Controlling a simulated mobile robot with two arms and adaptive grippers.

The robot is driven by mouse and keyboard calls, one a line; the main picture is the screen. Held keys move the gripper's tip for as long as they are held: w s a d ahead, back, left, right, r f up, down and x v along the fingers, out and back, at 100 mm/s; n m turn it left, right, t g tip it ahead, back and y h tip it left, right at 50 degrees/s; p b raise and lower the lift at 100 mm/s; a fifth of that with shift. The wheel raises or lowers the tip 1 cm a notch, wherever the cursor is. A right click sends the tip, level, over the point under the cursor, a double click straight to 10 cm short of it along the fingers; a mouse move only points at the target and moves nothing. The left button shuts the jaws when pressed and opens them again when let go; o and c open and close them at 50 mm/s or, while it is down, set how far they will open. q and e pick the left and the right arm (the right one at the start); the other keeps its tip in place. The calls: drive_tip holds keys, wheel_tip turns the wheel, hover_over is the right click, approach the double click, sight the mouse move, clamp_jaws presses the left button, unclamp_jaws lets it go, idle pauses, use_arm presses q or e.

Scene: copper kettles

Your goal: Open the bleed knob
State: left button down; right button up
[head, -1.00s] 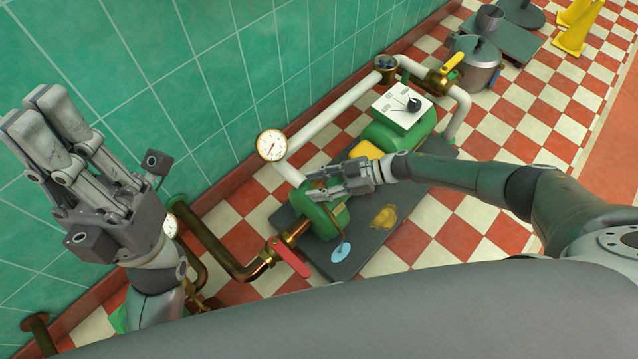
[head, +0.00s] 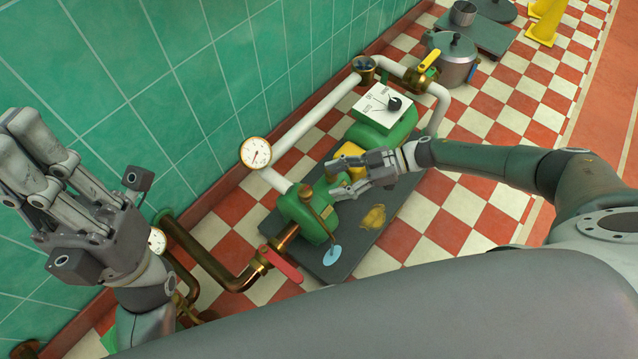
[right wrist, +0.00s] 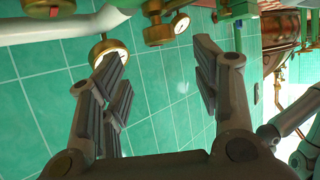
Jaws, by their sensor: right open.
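A green pump (head: 302,216) sits on a dark base plate in the head view. A small brownish knob-like part (head: 306,191) shows on its top; I cannot tell for sure that it is the bleed knob. My right gripper (head: 338,178) is open and empty, just right of that part, fingers pointing left; whether they touch the pump is unclear. In the right wrist view its open fingers (right wrist: 165,85) have only tiled wall between them, and a round brass part (right wrist: 108,50) shows beyond the left finger. My left gripper (head: 48,185) is raised at the left, far from the pump.
A pressure gauge (head: 255,152) stands by the white pipe (head: 318,125). A red lever (head: 281,263) is on the copper pipe, a yellow lever (head: 428,60) at the back. Checkered floor is free at right.

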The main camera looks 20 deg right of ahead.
drive_tip(key=shift+v, duration=1.3)
drive_tip(key=shift+a, duration=0.1)
